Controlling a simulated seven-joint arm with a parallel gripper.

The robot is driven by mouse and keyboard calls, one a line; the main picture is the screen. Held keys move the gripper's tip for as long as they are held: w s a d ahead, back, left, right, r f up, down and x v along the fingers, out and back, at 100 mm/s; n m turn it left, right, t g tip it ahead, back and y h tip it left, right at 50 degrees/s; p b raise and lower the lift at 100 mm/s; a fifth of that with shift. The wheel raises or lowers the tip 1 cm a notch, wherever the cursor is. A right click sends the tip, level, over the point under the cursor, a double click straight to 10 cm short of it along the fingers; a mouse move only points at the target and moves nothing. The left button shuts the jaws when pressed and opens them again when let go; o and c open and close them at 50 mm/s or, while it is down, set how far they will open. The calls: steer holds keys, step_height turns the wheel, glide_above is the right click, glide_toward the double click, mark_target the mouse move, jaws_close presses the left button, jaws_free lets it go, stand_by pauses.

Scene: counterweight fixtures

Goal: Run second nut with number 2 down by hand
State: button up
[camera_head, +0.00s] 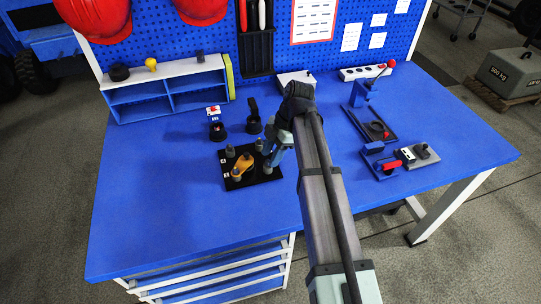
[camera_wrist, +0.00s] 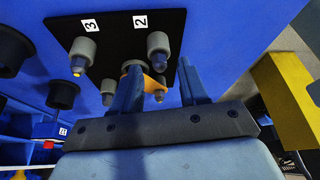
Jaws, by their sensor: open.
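A black plate (camera_head: 262,178) lies flat on the blue bench, with several grey cylindrical nuts or posts and an orange piece (camera_head: 242,167) in their midst. In the wrist view the plate (camera_wrist: 118,38) carries white labels "3" and "2". A grey nut (camera_wrist: 158,42) with a bluish tip stands beside label 2 (camera_wrist: 140,21); another (camera_wrist: 82,48) stands beside label 3. The orange piece (camera_wrist: 154,83) shows partly between my fingers. My gripper (camera_wrist: 158,78) is open, its fingertips just short of the nut by label 2. In the head view my gripper (camera_head: 274,152) is over the plate's right side, partly hiding it.
Dark cups (camera_head: 217,131) stand behind the plate. A blue shelf (camera_head: 165,98) is at the back left. Fixtures with red handles (camera_head: 391,164) stand on the right. The bench's front left is clear.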

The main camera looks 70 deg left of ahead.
steer(key=shift+s+f, duration=0.2)
steer(key=shift+f, duration=0.35)
steer(key=shift+c, duration=0.2)
jaws_close()
